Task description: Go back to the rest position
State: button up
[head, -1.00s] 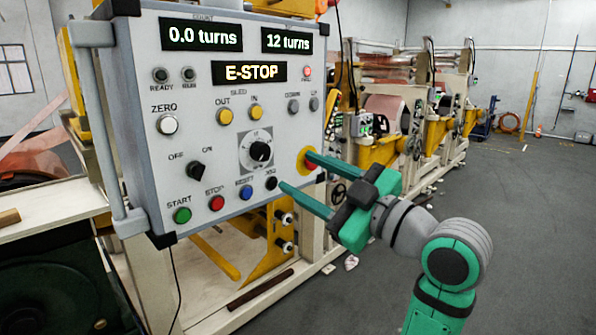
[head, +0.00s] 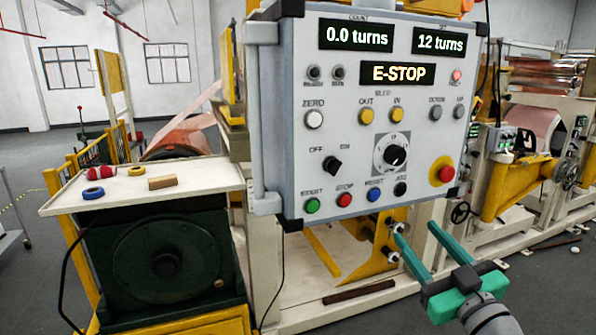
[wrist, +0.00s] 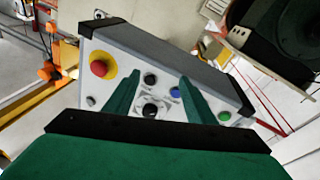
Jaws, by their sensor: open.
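My gripper (head: 415,244) is open and empty in the head view, low and to the right, below the lower edge of the grey control panel (head: 275,130). Its two green fingers point up toward the panel and look apart from it. In the wrist view the open fingers (wrist: 157,95) show in front of the tilted panel (wrist: 185,70). The red emergency stop button (head: 445,173) on its yellow ring is up and right of the gripper, and it also shows in the wrist view (wrist: 99,68). The panel display (head: 397,75) reads E-STOP, with 0.0 turns and 12 turns above.
A white worktop (head: 150,203) with a yellow tape roll (head: 137,171), a blue ring (head: 93,193), a wooden block (head: 162,182) and a red item (head: 101,173) stands left. A dark green machine housing (head: 165,262) is below it. Copper foil machinery (head: 535,125) stands at right.

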jog(key=s+a+f+m+g+h, duration=0.15)
jog(key=a+f+m, duration=0.25)
jog(key=f, duration=0.9)
jog(key=s+a+f+m+h, duration=0.1)
jog(key=a+f+m+h, duration=0.25)
jog(key=f, duration=1.05)
jog(key=s+a+f+m+g+h, duration=0.1)
jog(key=s+a+f, duration=0.3)
jog(key=s+f, duration=0.2)
jog(key=s+a+f+g+h, duration=0.1)
jog(key=s+a+f, duration=0.3)
jog(key=s+f, duration=0.25)
jog(key=s+a+f+n+y, duration=0.1)
jog(key=s+a, duration=0.3)
jog(key=s, duration=0.8)
jog(key=s+a+f+n+y, duration=0.1)
jog(key=s+a, duration=0.4)
jog(key=s, duration=0.7)
jog(key=shift+s+f+n+g+y, duration=0.2)
jog(key=shift+s+n+g+y, duration=0.2)
jog(key=shift+n, duration=0.15)
